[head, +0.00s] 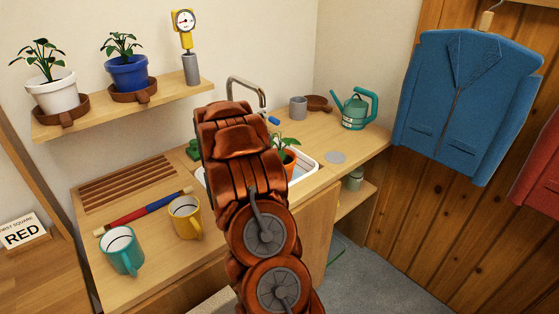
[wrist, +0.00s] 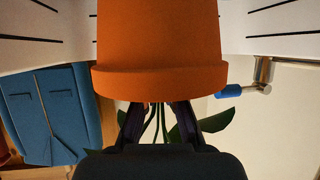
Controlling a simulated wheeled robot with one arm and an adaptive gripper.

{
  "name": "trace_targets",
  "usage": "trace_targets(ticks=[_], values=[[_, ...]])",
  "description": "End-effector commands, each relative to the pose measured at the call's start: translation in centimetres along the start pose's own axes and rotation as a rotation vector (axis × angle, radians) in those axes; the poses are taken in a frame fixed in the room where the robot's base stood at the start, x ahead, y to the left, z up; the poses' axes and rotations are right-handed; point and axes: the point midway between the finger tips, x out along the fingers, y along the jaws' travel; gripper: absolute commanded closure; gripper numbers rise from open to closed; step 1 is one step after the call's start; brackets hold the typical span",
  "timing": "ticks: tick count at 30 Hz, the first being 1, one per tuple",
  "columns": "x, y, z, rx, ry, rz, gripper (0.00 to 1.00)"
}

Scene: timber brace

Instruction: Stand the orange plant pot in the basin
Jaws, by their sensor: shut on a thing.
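The orange plant pot (head: 290,164), with a green leafy plant, is at the white basin (head: 316,167) in the head view, partly hidden behind my arm. The pot (wrist: 158,45) fills the middle of the wrist view, which is upside down. My gripper (wrist: 160,110) is shut at the pot's rim, beside the plant stems. The exact grip is dark and hard to see. White slotted surfaces show on both sides of the pot. I cannot tell whether the pot's base touches the basin floor.
The tap (head: 247,90) with its blue handle stands behind the basin. A grey cup (head: 298,108), a brown saucer (head: 318,103) and a teal watering can (head: 356,110) stand at the back right. Yellow (head: 185,217) and teal (head: 122,251) mugs are at the front left.

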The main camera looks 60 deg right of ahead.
Motion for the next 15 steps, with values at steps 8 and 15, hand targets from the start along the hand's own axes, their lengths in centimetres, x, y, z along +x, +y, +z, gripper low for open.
trace_targets(ticks=[8,15], values=[[0.33,0.0,0.64,0.002,0.002,0.0,1.0],[0.46,0.01,0.91,0.002,0.001,0.0,1.0]])
